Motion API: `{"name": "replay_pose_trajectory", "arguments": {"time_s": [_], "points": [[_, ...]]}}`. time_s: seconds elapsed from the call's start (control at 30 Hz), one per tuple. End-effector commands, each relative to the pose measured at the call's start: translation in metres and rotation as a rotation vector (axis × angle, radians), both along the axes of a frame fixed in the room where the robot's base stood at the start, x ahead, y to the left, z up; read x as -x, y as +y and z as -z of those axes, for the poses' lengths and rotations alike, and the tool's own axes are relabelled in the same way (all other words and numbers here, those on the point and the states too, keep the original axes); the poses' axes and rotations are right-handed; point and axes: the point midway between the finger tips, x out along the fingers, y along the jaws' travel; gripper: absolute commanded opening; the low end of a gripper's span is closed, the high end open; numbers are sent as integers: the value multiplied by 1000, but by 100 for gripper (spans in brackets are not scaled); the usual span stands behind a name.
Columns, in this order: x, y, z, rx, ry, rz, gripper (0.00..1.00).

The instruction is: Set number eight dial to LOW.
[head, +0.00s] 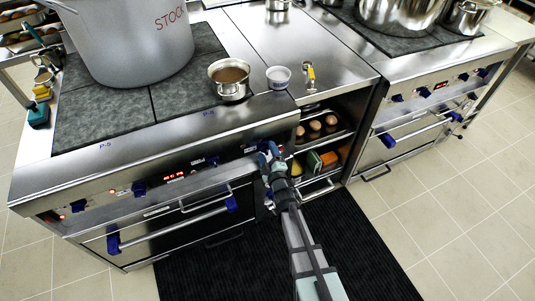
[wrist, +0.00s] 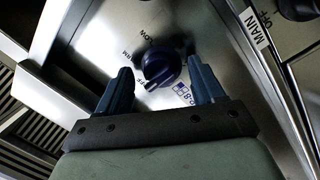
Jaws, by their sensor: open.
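The number eight dial (wrist: 160,68) is a dark blue round knob on the steel panel in the wrist view. A small printed tag beside it ends in an 8. Its white mark points toward the lower left, at the OFF lettering. LOW is printed above the dial, with another label, only partly legible, to its left. My gripper (wrist: 159,70) is open, with one blue finger on each side of the dial; contact cannot be told. In the head view my gripper (head: 270,154) is at the right end of the near stove's front panel and hides the dial.
A large stockpot (head: 130,45) and a small pot of brown liquid (head: 230,80) stand on the stove top. An open shelf with eggs (head: 315,130) is just right of my gripper. A MAIN OFF label (wrist: 255,27) and another dark knob (wrist: 300,8) are at upper right.

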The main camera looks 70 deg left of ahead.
Motion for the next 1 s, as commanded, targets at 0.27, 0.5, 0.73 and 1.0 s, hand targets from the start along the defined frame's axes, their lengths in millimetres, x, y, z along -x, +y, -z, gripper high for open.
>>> {"name": "replay_pose_trajectory", "arguments": {"time_s": [0.27, 0.5, 0.73, 1.0], "points": [[0, 0, 0, 0, 0, 0, 50], [0, 0, 0, 1, 0, -1, 28], [0, 0, 0, 1, 1, -1, 13], [0, 0, 0, 1, 57, -1, 13]]}}
